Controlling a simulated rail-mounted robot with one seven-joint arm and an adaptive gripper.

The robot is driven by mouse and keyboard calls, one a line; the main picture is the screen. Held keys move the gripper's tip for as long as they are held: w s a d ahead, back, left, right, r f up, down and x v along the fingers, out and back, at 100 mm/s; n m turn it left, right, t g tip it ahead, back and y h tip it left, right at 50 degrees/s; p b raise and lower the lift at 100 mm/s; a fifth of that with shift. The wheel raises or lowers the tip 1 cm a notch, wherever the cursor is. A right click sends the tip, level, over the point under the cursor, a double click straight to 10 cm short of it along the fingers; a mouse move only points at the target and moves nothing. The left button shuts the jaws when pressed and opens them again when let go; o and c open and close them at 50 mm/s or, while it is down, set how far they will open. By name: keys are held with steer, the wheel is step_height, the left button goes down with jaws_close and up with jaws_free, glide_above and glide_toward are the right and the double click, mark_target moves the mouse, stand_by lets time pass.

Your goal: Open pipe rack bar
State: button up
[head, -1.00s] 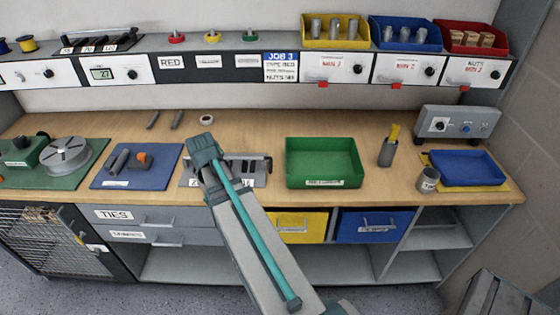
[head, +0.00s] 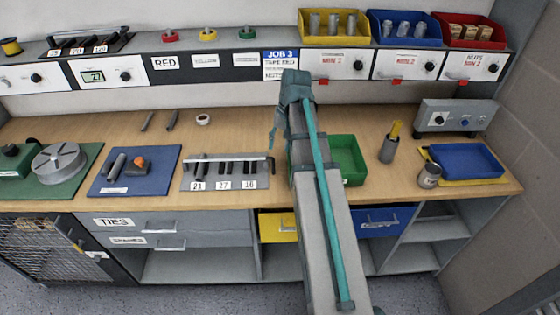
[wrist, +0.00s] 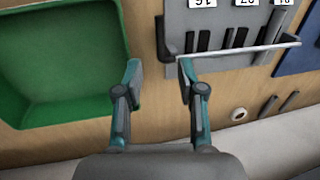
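The pipe rack (head: 225,184) is a grey plate with labels 21, 27 and 16, left of my arm in the head view. The right fingertip appears close to the bar end; contact cannot be told.
A green bin (head: 346,158) stands right of the rack, partly hidden by my arm. A blue mat (head: 134,172) with tools lies left. Two loose rods and a white ring (head: 203,119) lie behind the rack. A grey cup (head: 388,150) holds a yellow item.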

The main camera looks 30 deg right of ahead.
mark_target(274, 166)
steer(key=f, duration=0.3)
steer(key=a+f+p, duration=0.1)
steer(key=f, duration=0.5)
steer(key=shift+w+a+p, duration=0.35)
steer(key=shift+w+p, duration=0.05)
jaws_close()
